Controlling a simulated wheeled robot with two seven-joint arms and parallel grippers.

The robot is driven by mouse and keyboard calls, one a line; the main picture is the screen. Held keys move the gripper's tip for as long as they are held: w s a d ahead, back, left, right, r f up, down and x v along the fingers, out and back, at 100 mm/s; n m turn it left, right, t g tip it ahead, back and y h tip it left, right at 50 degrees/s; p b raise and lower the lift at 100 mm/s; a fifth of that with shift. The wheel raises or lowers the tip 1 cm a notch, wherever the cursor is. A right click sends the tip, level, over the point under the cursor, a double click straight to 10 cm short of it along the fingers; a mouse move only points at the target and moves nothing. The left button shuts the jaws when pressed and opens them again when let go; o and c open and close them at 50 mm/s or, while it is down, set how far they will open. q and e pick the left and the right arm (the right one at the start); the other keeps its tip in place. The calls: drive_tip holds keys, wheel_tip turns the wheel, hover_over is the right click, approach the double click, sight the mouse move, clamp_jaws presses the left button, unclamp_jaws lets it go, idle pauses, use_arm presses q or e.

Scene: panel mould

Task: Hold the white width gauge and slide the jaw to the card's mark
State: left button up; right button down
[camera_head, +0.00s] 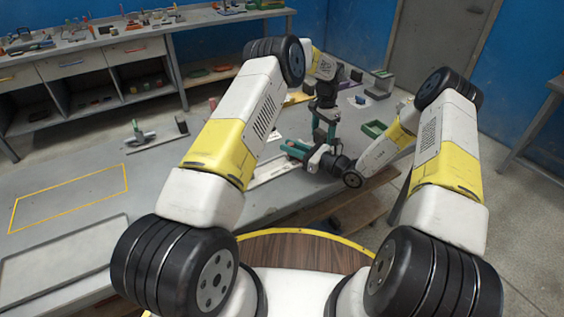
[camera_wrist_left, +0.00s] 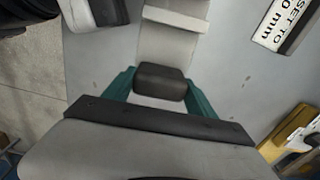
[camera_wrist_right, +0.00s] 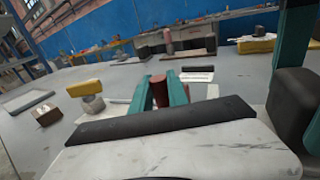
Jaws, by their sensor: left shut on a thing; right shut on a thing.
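The white width gauge (camera_head: 268,170) lies on the grey table, partly hidden by my arms. My left gripper (camera_head: 325,130) points down; in the left wrist view it is shut on a dark block (camera_wrist_left: 160,80) on the gauge's pale bar (camera_wrist_left: 166,45). My right gripper (camera_head: 292,148) lies low to the left of it; in the right wrist view its green fingers are shut on a reddish-brown piece (camera_wrist_right: 159,90). The card (camera_wrist_left: 286,22) shows at the top right of the left wrist view, its text partly cut off: "SET TO" and a figure ending in "0 mm".
A green tray (camera_head: 373,129) and a blue block (camera_head: 363,99) are at the table's right. A pink cylinder (camera_head: 212,103) stands behind my left arm. A yellow-topped piece (camera_wrist_right: 92,88) and a brown block (camera_wrist_right: 47,116) stand nearby. A yellow outline (camera_head: 70,196) marks clear table at left.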

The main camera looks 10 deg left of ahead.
drive_tip(key=shift+s+a, duration=0.75)
drive_tip(key=shift+a, duration=0.15)
drive_tip(key=c, duration=1.3)
unclamp_jaws()
drive_tip(key=shift+d, duration=0.1)
drive_tip(key=v, duration=1.2)
use_arm(q)
drive_tip(key=o, duration=2)
